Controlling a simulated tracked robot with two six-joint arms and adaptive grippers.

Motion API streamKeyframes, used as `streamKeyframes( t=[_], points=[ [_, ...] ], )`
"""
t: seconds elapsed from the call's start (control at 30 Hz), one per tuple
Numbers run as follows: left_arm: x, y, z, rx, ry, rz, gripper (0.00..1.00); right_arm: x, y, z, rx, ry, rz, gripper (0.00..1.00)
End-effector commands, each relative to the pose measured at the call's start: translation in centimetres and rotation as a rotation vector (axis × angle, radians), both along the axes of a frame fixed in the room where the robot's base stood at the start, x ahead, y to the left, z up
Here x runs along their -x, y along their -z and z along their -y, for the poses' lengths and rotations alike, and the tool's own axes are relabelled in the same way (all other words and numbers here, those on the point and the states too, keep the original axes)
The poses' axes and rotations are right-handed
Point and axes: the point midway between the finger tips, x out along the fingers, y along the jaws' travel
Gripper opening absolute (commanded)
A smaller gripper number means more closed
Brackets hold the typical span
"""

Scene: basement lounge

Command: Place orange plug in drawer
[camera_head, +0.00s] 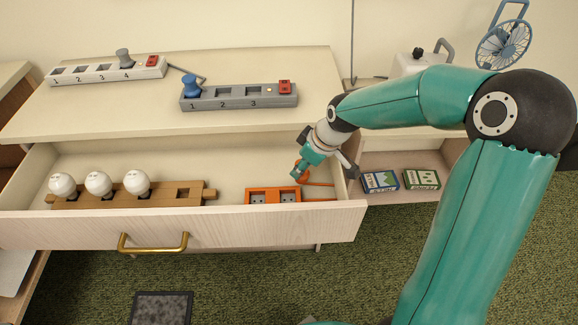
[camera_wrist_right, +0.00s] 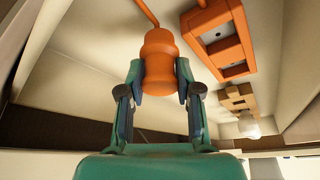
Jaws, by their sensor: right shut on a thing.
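The orange plug (camera_wrist_right: 158,68) is held between the two fingers of my right gripper (camera_wrist_right: 160,85) in the right wrist view, with its orange cord running up and away. In the head view my right gripper (camera_head: 300,174) reaches into the right part of the open drawer (camera_head: 220,222), and a little of the orange plug (camera_head: 296,175) shows at its tip. Whether the plug touches the drawer floor cannot be told. The drawer is pulled out under the pale cabinet top. My left gripper is not in view.
An orange socket block (camera_head: 273,190) lies in the drawer, left of my gripper. A wooden holder (camera_head: 165,199) with white bulbs is further left. Two power strips, one grey (camera_head: 240,104) and one white (camera_head: 90,75), stand on the cabinet top. Small boxes (camera_head: 380,181) lie right of the drawer.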

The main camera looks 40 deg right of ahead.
Motion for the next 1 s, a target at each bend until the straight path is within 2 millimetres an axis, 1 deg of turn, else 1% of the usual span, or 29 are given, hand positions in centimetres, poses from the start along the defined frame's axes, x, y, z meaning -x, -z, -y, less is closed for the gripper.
streamKeyframes(
  t=[0.03, 0.07, 0.17, 0.23, 0.47, 0.53, 0.6, 0.83, 0.93, 0.97, 1.0],
  points=[
    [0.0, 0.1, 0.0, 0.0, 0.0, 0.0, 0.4, 0.0, 0.8, 0.0, 0.0, 0.001, -0.002, 0.0],
    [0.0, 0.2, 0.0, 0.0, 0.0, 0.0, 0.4, 0.0, 1.0, 0.0, 0.0, 0.001, -0.002, 0.0],
    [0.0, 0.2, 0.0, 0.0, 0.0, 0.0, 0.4, -0.1, 1.3, 0.0, 0.0, 0.0, 0.001, 0.0],
    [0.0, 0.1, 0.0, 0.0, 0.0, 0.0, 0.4, -0.6, 1.3, -0.2, 0.0, -0.001, 0.001, 0.0],
    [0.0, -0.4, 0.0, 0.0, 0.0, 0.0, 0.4, -3.8, 1.2, -1.6, 0.0, -0.003, 0.001, 0.0],
    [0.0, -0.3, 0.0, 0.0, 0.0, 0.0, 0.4, -3.7, 2.2, -1.6, -0.001, -0.001, -0.003, 0.0],
    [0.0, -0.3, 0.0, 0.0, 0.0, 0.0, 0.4, -3.7, 2.5, -1.6, 0.0, -0.001, -0.001, 0.0],
    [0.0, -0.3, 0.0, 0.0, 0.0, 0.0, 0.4, -3.8, 2.5, -1.6, 0.0, -0.001, 0.001, 0.0],
    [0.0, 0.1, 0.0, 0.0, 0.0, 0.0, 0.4, -3.8, 2.8, -1.6, 0.0, -0.001, 0.001, 0.0],
    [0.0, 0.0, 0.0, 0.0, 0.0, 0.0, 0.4, -3.8, 2.7, -1.6, 0.0, -0.001, 0.0, 0.37],
    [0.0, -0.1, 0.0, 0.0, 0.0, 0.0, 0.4, -3.7, 2.7, -1.6, 0.0, -0.001, 0.0, 0.43]
  ],
)
